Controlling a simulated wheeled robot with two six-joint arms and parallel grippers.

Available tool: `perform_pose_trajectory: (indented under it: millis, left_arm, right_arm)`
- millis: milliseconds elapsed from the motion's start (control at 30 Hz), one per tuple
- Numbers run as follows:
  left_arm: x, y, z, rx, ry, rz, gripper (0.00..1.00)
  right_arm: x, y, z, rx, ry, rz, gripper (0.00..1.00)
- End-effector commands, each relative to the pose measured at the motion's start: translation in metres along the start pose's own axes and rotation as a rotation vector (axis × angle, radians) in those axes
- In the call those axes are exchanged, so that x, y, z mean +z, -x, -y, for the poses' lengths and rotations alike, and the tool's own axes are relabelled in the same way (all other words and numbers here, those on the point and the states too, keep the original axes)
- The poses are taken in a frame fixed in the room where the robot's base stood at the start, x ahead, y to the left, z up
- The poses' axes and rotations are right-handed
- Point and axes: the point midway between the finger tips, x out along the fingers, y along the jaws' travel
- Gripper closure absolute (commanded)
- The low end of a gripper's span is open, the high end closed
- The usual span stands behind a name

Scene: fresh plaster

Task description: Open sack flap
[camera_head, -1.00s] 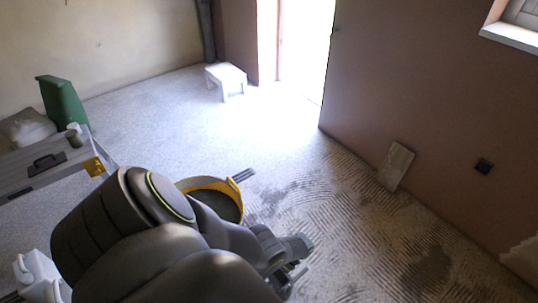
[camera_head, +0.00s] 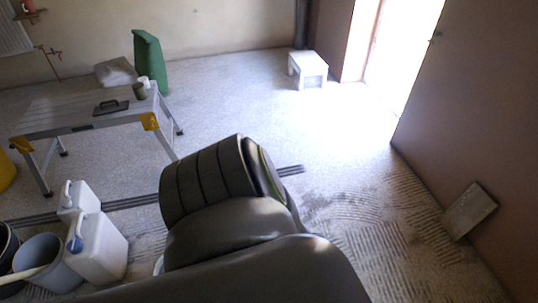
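A pale grey-white sack-like bundle (camera_head: 115,72) lies at the back left, behind the work table and against a tall green object. It is small in view, and I cannot make out a flap on it. One of my arms fills the bottom middle of the head view, well in front of the bundle. Its gripper does not show, and neither does the other gripper.
A grey work table (camera_head: 70,118) with a trowel (camera_head: 110,107) and cups stands between me and the bundle. The tall green object (camera_head: 150,62) is beside the bundle. White canisters (camera_head: 98,248) and buckets (camera_head: 45,262) stand at the lower left. A white stool (camera_head: 307,68) is near the doorway.

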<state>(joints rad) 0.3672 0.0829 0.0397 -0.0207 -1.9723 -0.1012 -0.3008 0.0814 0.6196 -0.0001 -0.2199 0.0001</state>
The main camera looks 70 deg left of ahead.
Motion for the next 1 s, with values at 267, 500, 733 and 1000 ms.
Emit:
perform_pose_trajectory:
  millis: [267, 500, 733, 1000]
  left_arm:
    - [-0.003, -0.0006, -0.0025, 0.001, -0.004, -0.006, 1.0]
    - [-0.0026, -0.0005, -0.002, 0.001, -0.003, -0.005, 0.68]
    - [-0.0015, -0.0003, -0.0011, 0.0, -0.001, -0.002, 0.65]
    - [-0.0008, -0.0021, -0.0002, 0.001, -0.001, -0.001, 0.65]
  right_arm:
    - [0.0026, -0.0011, 0.0002, 0.0, 0.0, 0.004, 0.64]
    - [0.0025, -0.0011, 0.0003, 0.0, -0.001, 0.004, 0.64]
    - [0.002, -0.0007, 0.0009, -0.001, -0.001, 0.003, 0.64]
    - [0.0016, 0.0004, 0.0019, -0.002, -0.001, 0.002, 0.64]
